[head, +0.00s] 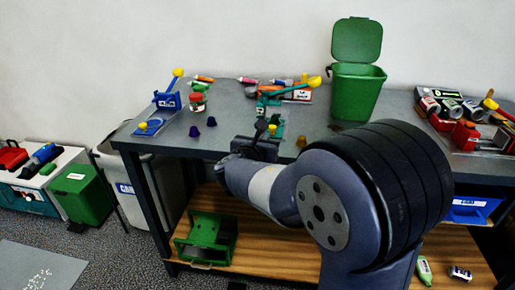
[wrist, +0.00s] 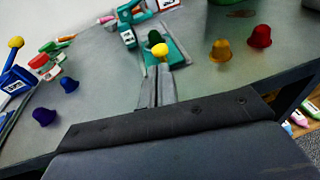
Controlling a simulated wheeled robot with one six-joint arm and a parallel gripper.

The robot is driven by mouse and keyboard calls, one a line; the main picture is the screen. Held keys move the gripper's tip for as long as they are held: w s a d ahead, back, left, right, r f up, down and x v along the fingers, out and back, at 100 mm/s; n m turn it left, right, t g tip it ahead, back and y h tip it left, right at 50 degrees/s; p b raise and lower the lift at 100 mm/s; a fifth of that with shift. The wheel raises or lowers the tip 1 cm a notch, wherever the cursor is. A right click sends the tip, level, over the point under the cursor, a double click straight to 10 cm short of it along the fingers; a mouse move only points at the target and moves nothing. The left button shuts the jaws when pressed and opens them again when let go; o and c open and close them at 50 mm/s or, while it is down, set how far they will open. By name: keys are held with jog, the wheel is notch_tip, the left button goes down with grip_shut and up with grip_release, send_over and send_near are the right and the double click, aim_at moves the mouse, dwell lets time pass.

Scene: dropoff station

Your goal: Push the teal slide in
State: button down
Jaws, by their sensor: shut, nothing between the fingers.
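The teal slide (wrist: 178,52) lies flat on the grey table, with a yellow round knob (wrist: 160,50) at its near part and a dark round shape behind the knob. A taller teal body (wrist: 127,22) stands just beyond it. In the head view the teal slide (head: 277,130) is partly hidden behind my gripper (head: 264,138). In the wrist view my gripper (wrist: 161,70) is shut and empty. Its fingertips point at the near side of the yellow knob, very close to it. I cannot tell whether they touch.
A blue device (head: 168,101) with a yellow-tipped lever stands at the left. Small cups lie on both sides: purple (head: 194,131) and blue (wrist: 69,84) left, yellow (wrist: 220,50) and red (wrist: 260,36) right. A green lidded bin (head: 357,92) stands behind right.

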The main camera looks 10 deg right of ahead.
send_near(272, 119)
jog(key=shift+s+d+f, duration=0.25)
jog(key=shift+s+d, duration=0.4)
jog(key=shift+s, duration=0.3)
jog(key=w, duration=0.2)
jog(key=w+d, duration=0.1)
jog(key=w, duration=0.1)
jog(key=w+d+p, duration=0.1)
jog(key=w, duration=0.2)
jog(key=shift+d, duration=0.15)
jog(key=shift+w+r, duration=0.1)
jog(key=shift+w, duration=0.1)
jog(key=shift+r, duration=0.1)
jog(key=shift+r, duration=0.1)
